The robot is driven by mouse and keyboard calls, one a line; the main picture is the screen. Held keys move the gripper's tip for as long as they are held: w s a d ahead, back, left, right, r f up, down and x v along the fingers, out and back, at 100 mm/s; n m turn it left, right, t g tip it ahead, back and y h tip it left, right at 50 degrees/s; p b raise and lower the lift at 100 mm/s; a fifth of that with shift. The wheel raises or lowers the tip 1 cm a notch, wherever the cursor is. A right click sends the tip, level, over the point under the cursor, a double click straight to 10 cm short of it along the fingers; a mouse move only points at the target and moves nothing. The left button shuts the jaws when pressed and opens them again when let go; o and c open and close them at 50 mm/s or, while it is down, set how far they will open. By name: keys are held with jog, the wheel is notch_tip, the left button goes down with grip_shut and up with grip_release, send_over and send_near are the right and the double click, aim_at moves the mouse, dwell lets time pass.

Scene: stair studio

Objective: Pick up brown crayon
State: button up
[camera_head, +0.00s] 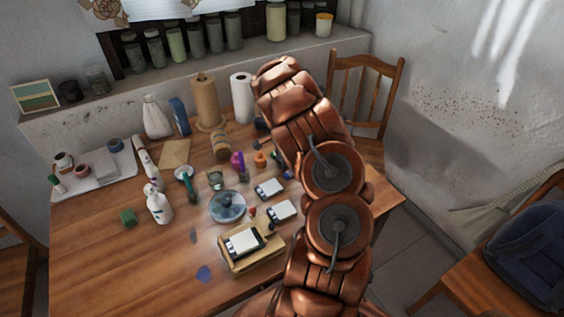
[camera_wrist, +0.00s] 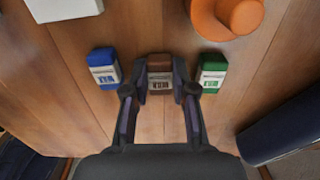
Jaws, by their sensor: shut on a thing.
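The brown crayon (camera_wrist: 160,68) is a short block with a pale printed label. It lies on the wooden table (camera_wrist: 70,80) in the wrist view, between the two dark fingers of my gripper (camera_wrist: 160,84). The fingers are shut on its sides. I cannot tell whether it is lifted off the table. A blue crayon (camera_wrist: 103,70) lies to the left and a green crayon (camera_wrist: 212,72) to the right, both close outside the fingers. In the head view my copper arm hides the gripper and the brown crayon.
An orange object (camera_wrist: 228,16) and a white block (camera_wrist: 62,8) lie beyond the crayons. A dark blue cylinder (camera_wrist: 290,128) is near at the right. The head view shows a crowded table (camera_head: 110,265), with a paper roll (camera_head: 242,97) and wooden chair (camera_head: 375,68) behind my arm.

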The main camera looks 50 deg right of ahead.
jog(key=shift+w+r+b, duration=0.1)
jog(key=shift+r+b, duration=0.75)
jog(key=shift+r, duration=0.65)
jog(key=shift+s+a+r, duration=0.15)
jog(key=shift+s+a, duration=0.05)
jog(key=shift+a, duration=0.1)
jog(key=s+a+b, duration=0.1)
jog(key=s+a, duration=0.1)
jog(key=a, duration=0.2)
jog(key=s+a+r+b, duration=0.1)
jog(key=s+a+b, duration=0.1)
jog(key=a, duration=0.3)
jog(key=s+a+b, duration=0.1)
jog(key=s+a, duration=0.2)
jog(key=a, duration=0.1)
jog(key=shift+s+a+r, duration=0.15)
jog(key=shift+a+r, duration=0.05)
jog(key=shift+a, duration=0.05)
jog(key=o, duration=0.4)
grip_shut()
